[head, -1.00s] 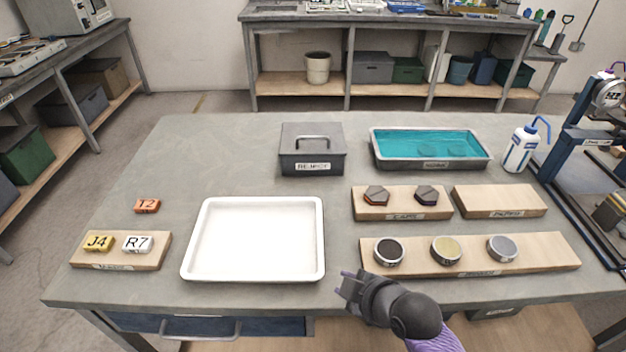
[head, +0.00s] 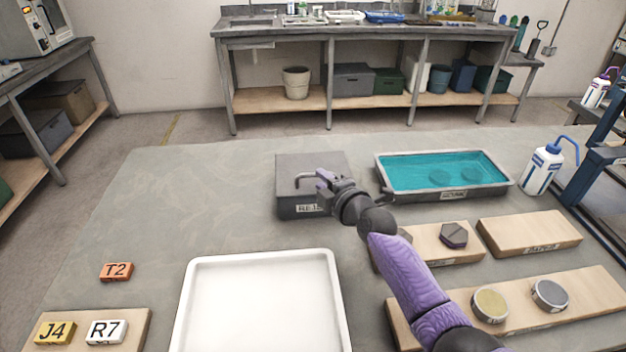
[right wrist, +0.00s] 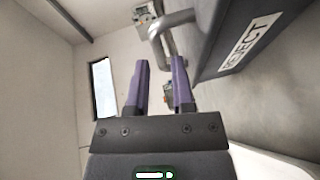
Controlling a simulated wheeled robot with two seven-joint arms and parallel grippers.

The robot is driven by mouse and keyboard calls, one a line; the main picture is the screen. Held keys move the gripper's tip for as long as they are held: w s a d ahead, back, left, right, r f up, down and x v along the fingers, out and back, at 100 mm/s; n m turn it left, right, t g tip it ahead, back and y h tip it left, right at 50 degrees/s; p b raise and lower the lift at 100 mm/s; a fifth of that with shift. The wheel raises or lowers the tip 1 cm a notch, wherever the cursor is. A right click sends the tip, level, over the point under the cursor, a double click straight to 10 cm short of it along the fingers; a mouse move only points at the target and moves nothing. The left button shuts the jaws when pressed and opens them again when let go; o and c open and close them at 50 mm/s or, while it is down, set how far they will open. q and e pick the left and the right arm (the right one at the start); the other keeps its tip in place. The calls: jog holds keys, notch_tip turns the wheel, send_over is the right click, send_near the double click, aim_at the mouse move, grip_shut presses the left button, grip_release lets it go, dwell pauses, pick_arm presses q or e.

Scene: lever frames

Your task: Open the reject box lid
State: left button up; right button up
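The dark grey reject box (head: 290,207) stands at the back middle of the table with its lid (head: 310,161) down. Its bar handle (head: 303,177) is on top, and my right gripper and forearm cover part of the box. My right gripper (head: 325,178) is at the right part of the handle. In the right wrist view its two purple fingers (right wrist: 160,64) are apart, with the handle (right wrist: 157,40) just beyond and between the tips. I see no grip on it. The box (right wrist: 235,45) with its REJECT label is close on the right there. My left gripper is not in view.
A tray of teal liquid (head: 452,193) stands right of the box, with a wash bottle (head: 541,170) beyond. A white tray (head: 262,262) and wooden blocks with parts (head: 530,235) lie nearer. The table left of the box is clear.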

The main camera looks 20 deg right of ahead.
aim_at(315, 176)
jog(key=b+x, duration=0.1)
jog(key=x, duration=0.1)
jog(key=shift+w+f, duration=0.25)
jog(key=shift+w, duration=0.05)
jog(key=shift+w+a+r, duration=0.1)
jog(key=shift+w+a, duration=0.1)
jog(key=shift+w, duration=0.25)
jog(key=shift+c, duration=0.3)
grip_shut()
dwell(0.6)
